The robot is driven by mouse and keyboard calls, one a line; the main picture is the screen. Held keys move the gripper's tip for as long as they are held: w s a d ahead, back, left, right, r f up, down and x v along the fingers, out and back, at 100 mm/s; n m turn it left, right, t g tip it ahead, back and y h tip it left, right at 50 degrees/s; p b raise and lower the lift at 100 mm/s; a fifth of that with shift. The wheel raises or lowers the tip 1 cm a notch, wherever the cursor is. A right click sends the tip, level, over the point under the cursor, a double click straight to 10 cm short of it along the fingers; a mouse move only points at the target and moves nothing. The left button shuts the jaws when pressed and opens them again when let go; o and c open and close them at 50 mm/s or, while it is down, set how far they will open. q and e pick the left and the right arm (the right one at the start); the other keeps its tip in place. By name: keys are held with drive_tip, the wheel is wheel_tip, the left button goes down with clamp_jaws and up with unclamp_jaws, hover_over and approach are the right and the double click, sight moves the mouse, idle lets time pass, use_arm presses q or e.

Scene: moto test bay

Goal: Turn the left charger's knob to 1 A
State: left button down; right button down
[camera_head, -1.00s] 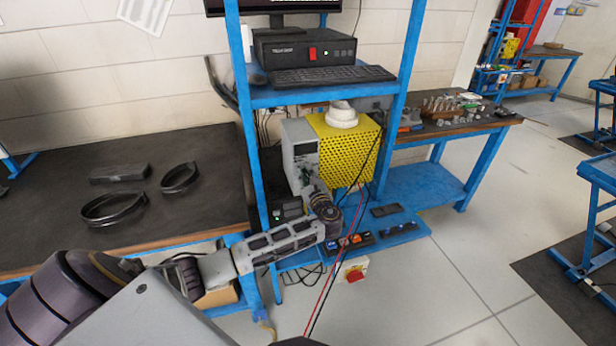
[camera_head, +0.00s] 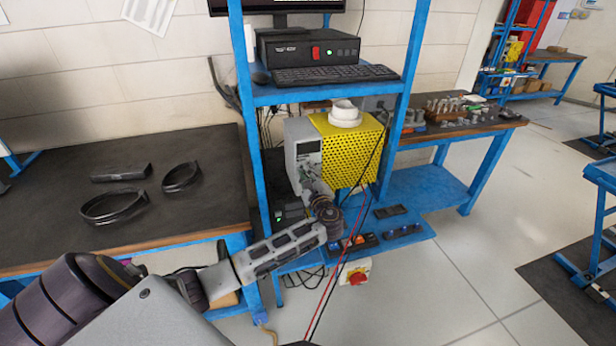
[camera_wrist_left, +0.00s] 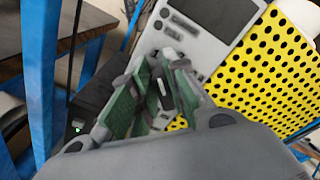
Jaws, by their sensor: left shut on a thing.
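A charger with a light grey front panel (camera_head: 303,135) and a yellow perforated casing (camera_head: 347,148) stands on the blue rack. In the left wrist view its grey panel (camera_wrist_left: 196,50) has a dark screen and small controls. My left gripper (camera_head: 312,182) is at the lower part of this panel. In the left wrist view its green-padded fingers (camera_wrist_left: 156,98) are shut on a small dark and pale knob (camera_wrist_left: 163,93), which they largely hide. The knob's pointer and scale cannot be read. My right gripper is not in view.
A black box with a green light (camera_head: 291,212) stands left of the charger. Blue rack posts (camera_head: 250,130) flank it. Red and black cables (camera_head: 340,265) hang in front. A red and yellow switch (camera_head: 356,271) is below. A dark bench (camera_head: 60,170) is at left.

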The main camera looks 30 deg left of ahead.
use_arm(q)
drive_tip(key=c, duration=1.4)
unclamp_jaws()
drive_tip(key=shift+v, duration=6.05)
drive_tip(key=shift+a+f, duration=0.1)
